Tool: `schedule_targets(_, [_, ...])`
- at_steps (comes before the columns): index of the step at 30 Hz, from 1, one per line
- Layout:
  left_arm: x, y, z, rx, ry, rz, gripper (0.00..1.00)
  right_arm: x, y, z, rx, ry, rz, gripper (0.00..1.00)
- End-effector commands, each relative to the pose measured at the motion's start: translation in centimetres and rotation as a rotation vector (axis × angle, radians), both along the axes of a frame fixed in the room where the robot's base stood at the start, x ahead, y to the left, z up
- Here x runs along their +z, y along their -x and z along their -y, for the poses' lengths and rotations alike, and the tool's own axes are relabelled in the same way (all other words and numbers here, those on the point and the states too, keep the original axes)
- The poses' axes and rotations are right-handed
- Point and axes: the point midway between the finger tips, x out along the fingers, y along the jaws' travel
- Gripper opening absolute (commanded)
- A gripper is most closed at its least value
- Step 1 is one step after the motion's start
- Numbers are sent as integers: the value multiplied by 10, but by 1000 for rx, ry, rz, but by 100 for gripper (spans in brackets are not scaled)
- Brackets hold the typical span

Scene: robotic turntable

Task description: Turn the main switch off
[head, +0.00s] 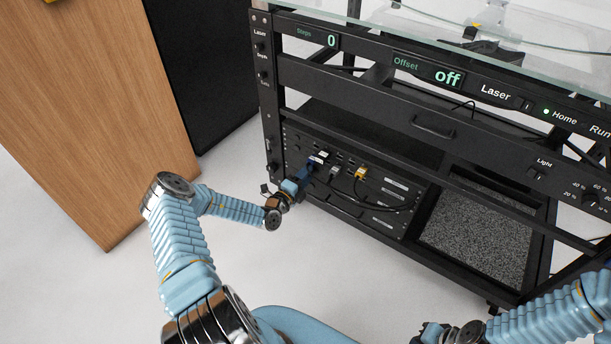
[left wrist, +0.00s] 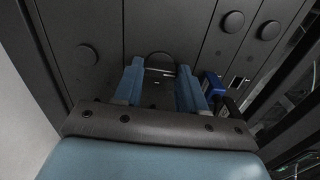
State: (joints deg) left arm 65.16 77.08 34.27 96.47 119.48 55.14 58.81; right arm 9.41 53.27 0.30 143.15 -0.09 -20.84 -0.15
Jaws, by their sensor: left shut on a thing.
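A dark round knob (left wrist: 160,62) on the black panel shows between my left fingertips in the left wrist view; it appears to be the main switch. My left gripper (left wrist: 160,84) has one blue finger on each side of it and is shut on it, with a small gap of dark panel showing behind. In the head view my left gripper (head: 303,178) is at the lower left of the black rack front, and hides the knob there. My right gripper (head: 428,335) is partly cut off at the bottom edge, and its jaws cannot be made out.
The black rack (head: 330,80) carries displays and a glass top. Blue, white and yellow plugs (head: 361,174) with a looping black cable sit just right of my left gripper. A wooden panel (head: 100,110) stands at the left. The pale floor in front is clear.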

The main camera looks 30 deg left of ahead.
Motion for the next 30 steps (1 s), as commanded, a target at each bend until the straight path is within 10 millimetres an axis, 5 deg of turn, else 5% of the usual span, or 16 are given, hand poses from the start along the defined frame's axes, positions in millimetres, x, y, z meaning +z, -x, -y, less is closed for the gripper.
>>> schedule_targets(20, [-1,0,-1,2,57,-6,10,1,0,0,1,-1,0,0])
schedule_targets(21, [-1,0,-1,2,57,-6,46,1,0,0,1,-1,0,0])
schedule_targets(25, [-1,0,-1,1,56,-5,66,1,0,0,1,-1,0,0])
schedule_targets(30, [0,0,0,1,55,-5,66,1,0,0,0,0,0,0])
